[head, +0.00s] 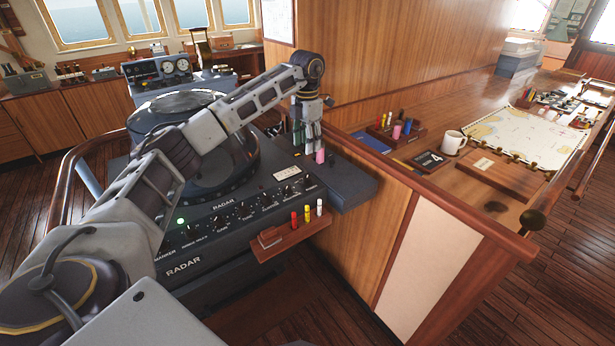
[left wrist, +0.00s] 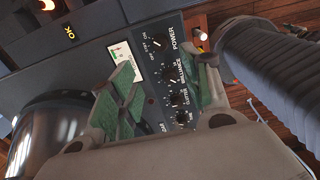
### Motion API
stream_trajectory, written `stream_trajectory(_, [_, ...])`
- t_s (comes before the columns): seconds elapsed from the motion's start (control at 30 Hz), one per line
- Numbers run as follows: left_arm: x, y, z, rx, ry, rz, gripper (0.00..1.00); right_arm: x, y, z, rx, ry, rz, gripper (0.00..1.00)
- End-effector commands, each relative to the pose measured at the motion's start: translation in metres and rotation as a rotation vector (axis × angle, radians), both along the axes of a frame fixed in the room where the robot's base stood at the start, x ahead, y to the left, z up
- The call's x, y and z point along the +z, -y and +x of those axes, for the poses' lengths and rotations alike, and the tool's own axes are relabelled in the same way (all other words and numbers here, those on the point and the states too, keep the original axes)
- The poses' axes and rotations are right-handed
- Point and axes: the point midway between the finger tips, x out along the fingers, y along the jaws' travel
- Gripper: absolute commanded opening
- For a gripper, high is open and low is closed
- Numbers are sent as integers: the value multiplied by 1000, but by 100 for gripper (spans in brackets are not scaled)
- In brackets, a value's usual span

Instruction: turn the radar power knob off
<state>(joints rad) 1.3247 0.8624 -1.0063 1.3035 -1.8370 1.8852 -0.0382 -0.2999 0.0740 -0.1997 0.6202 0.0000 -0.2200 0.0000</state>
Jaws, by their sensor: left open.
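The radar console's control panel (head: 245,212) slopes along the console front, with a row of black knobs and a lit green lamp (head: 180,221) at its left. In the left wrist view, the power knob (left wrist: 162,43) sits beside the OFF, STBY and ON marks, at the POWER end of the panel. Its pointer setting is too small to read. My left gripper (head: 308,145) is above the panel's right end, pointing down. In the left wrist view, its green-padded fingers (left wrist: 162,75) are apart, with the knob beyond the gap and apparently untouched. My right gripper is out of view.
A round radar display (head: 185,105) stands behind the panel, under my left arm. A small wooden shelf (head: 290,236) with red, yellow and white markers juts out below the panel. A wooden counter (head: 440,195) with a mug (head: 453,142) and chart (head: 530,137) is at the right.

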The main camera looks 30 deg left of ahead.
Motion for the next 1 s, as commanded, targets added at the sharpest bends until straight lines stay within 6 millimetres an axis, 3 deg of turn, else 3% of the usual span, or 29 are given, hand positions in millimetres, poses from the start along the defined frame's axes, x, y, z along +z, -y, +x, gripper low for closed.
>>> stream_trajectory(0.47, [-13,1,0,-1,-2,-1,48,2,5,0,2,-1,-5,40])
stream_trajectory(1.0, [-78,1,-1,-1,-3,-2,48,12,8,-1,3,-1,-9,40])
